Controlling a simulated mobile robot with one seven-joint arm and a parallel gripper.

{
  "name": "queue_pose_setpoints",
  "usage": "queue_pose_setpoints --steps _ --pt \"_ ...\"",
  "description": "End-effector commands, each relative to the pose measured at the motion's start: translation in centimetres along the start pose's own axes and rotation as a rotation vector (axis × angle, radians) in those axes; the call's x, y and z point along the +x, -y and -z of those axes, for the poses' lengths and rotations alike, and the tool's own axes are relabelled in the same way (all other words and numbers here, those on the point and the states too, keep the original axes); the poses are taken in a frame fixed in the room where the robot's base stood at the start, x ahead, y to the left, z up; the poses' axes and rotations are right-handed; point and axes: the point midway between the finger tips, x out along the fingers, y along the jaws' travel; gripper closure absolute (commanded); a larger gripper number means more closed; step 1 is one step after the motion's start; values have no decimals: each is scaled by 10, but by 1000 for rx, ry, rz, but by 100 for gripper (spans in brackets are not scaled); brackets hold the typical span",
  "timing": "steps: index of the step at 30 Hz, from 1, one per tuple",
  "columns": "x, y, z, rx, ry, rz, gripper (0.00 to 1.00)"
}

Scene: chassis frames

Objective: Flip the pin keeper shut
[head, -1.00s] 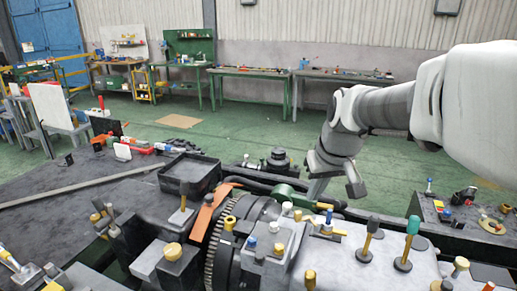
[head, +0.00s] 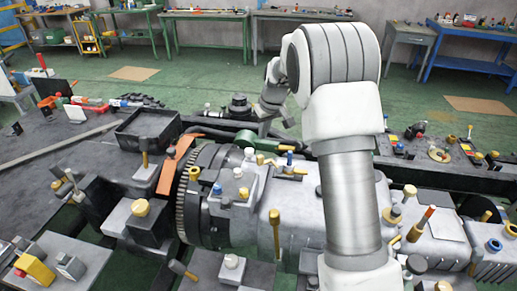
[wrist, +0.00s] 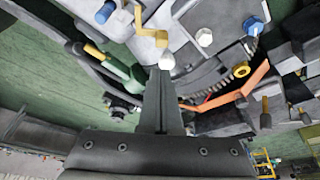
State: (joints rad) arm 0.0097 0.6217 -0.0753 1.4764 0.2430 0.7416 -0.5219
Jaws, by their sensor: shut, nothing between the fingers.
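My gripper (wrist: 165,85) is shut and empty. In the wrist view its fingertips are close to a white round knob (wrist: 166,62); I cannot tell whether they touch it. A bent yellow piece (wrist: 148,34), possibly the pin keeper, lies just past the fingertips on a grey block; I cannot tell for sure that it is the keeper or how far it is turned. A green part (wrist: 121,70) lies left of the fingers. In the head view my gripper (head: 270,125) is small and dark behind the machine, partly hidden.
The grey machine (head: 290,215) carries several upright pins and bolts, with a toothed ring (head: 188,200) and an orange bracket (head: 178,165) at its left. An open black tray (head: 148,125) stands behind. Workbenches (head: 205,17) line the wall across open green floor.

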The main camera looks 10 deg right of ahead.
Motion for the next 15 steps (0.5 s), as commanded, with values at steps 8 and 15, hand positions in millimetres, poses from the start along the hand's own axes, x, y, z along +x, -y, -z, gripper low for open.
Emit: queue_pose_setpoints --steps 8,15 --pt "4 -1 1 -2 1 0 100" --pt "9 -1 0 -2 3 1 100"
